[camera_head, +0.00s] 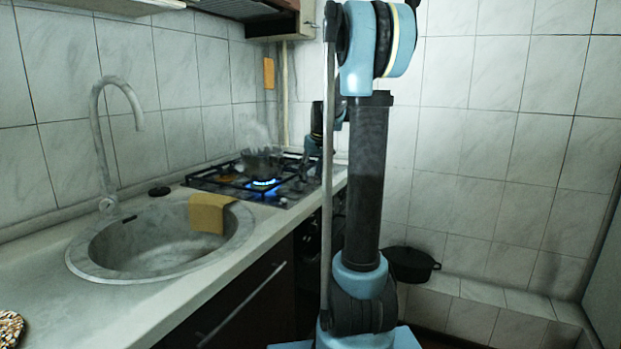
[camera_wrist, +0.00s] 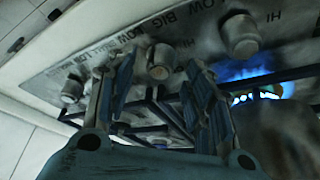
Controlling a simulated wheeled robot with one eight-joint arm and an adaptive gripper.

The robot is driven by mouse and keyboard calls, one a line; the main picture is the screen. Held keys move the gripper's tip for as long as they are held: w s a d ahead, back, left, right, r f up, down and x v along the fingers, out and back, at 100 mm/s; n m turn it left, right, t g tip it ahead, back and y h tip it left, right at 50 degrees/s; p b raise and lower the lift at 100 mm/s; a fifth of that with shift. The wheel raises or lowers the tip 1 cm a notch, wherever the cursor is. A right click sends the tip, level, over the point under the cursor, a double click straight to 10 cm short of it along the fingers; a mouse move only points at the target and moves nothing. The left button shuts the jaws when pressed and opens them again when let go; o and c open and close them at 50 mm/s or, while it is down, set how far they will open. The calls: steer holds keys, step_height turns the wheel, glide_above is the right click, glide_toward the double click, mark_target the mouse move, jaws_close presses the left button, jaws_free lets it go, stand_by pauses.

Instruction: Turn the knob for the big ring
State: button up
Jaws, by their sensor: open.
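The gas hob (camera_head: 230,183) is at the back of the counter in the head view, with a blue flame (camera_head: 264,184) under a pot (camera_head: 262,160). The wrist view shows the hob's panel with three pale knobs and printed words, BIG among them. The middle knob (camera_wrist: 160,61) lies just beyond and between the fingertips of my gripper (camera_wrist: 158,82), which is open and empty. Another knob (camera_wrist: 241,36) is at upper right, nearer the flame, and a third (camera_wrist: 72,88) is at left. I cannot tell for sure which knob BIG marks. Contact is not visible.
A sink (camera_head: 165,240) with a yellow cloth (camera_head: 208,214) is left of the hob. A black pot (camera_head: 410,264) stands on the low tiled ledge at right.

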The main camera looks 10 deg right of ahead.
steer(key=shift+x, duration=1.25)
steer(key=shift+c, duration=0.3)
steer(key=c, duration=1)
steer(key=shift+m, duration=0.5)
steer(key=o, duration=1.1)
steer(key=shift+c, duration=0.2)
